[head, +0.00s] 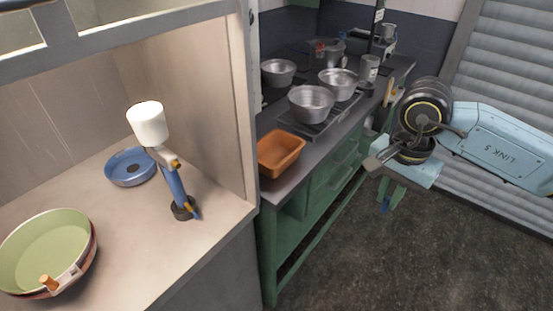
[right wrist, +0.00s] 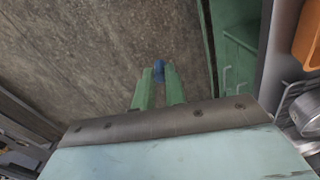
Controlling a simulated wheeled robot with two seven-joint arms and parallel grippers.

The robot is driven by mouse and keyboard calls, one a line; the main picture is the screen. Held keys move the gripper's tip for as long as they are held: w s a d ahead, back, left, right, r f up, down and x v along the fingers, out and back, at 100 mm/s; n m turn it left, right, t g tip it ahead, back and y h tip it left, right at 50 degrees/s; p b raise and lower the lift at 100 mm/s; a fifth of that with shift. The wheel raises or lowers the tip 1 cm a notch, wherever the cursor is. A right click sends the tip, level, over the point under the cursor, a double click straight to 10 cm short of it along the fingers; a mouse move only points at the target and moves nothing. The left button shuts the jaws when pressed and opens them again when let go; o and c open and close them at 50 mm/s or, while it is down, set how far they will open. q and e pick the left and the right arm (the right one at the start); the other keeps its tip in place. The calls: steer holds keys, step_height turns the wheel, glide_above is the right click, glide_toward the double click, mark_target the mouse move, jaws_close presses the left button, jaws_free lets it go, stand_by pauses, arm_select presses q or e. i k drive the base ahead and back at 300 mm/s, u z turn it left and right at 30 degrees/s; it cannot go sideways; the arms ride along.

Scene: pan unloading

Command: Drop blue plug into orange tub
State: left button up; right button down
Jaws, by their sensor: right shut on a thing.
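The blue plug (head: 384,207) is small and sits between the green fingertips of my right gripper (head: 388,197). In the right wrist view the blue plug (right wrist: 159,68) shows at the tips of the two green fingers of the right gripper (right wrist: 158,80), which are shut on it. The gripper holds it over the floor, in front of the green cabinet and apart from it. The orange tub (head: 292,155) stands on the near corner of the dark counter, left of my right gripper. Its edge also shows at the top right of the right wrist view (right wrist: 310,38). My left gripper is not in view.
Several metal pots, one at the front (head: 311,103), stand on the stove behind the tub. A pale partition (head: 245,110) rises left of the tub. A paint gun (head: 170,180), blue dish (head: 131,168) and green pan (head: 45,250) are on the left counter. The floor is clear.

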mark_target(275, 155)
steer(key=z, duration=1.5)
steer(key=i, duration=1.85)
steer(key=u, duration=4.3)
